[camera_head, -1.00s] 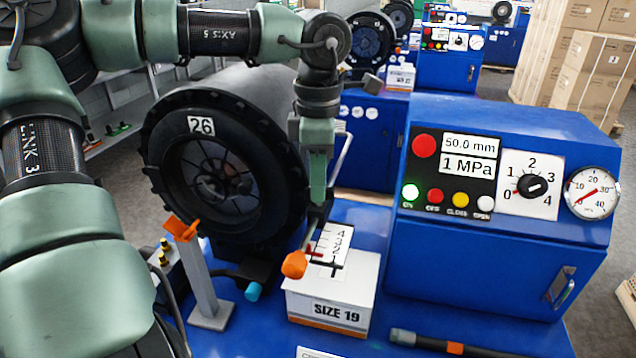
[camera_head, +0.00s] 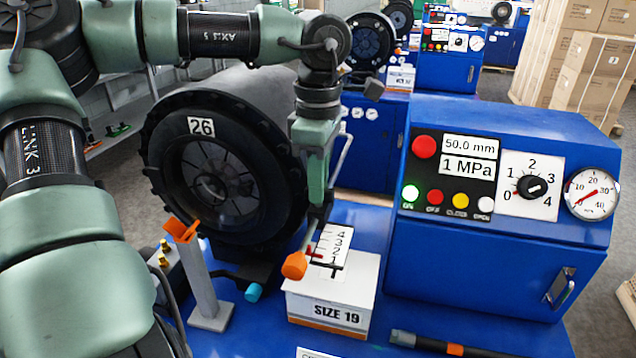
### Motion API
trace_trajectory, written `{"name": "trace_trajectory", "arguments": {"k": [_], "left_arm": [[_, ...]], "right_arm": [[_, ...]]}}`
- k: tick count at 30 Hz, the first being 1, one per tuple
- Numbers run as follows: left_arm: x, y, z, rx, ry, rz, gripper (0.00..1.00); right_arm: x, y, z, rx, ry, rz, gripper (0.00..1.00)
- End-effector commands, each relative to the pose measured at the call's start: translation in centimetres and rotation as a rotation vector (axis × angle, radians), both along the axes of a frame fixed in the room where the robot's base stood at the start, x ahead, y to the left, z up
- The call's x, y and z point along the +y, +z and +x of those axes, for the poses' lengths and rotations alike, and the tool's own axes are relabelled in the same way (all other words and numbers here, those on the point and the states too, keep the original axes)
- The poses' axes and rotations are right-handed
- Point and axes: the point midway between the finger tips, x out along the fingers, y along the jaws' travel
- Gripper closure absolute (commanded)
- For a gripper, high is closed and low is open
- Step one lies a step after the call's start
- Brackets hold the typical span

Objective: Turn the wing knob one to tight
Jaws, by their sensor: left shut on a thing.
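My left gripper (camera_head: 319,213) points down above the white SIZE 19 box. It is shut on the upper end of a thin rod with an orange end (camera_head: 294,266); the fingers hide most of the grip. An orange wing-shaped piece (camera_head: 182,230) sits on top of a grey post (camera_head: 206,290), left of and apart from my gripper. I cannot tell which piece is wing knob one. My right gripper is out of view.
A large black drum marked 26 (camera_head: 201,126) stands behind the post. A blue control cabinet (camera_head: 490,260) with a dial and gauge stands right. The SIZE 19 box (camera_head: 338,312) rests on the blue bench. A dark rod (camera_head: 455,347) lies at front right.

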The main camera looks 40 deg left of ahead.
Motion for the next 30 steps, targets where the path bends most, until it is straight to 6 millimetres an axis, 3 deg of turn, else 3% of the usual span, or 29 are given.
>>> {"name": "trace_trajectory", "arguments": {"k": [1, 3, 14, 24, 30], "left_arm": [[-0.1, -0.1, 0.0, 0.0, -0.003, -0.001, 0.81], [0.0, -0.1, 0.0, 0.0, -0.002, -0.001, 0.67], [0.0, 0.4, 0.0, -0.001, 0.001, 0.0, 0.67], [0.0, 5.7, 0.1, -0.003, 0.0, 0.001, 0.67], [-0.1, 7.6, 0.1, 0.0, -0.001, -0.001, 0.67]], "right_arm": [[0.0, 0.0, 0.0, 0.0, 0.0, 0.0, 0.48], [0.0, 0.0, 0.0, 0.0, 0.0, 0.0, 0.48], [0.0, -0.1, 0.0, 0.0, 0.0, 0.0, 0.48], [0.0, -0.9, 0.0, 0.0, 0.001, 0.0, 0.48], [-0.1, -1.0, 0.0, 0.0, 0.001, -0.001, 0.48]]}}
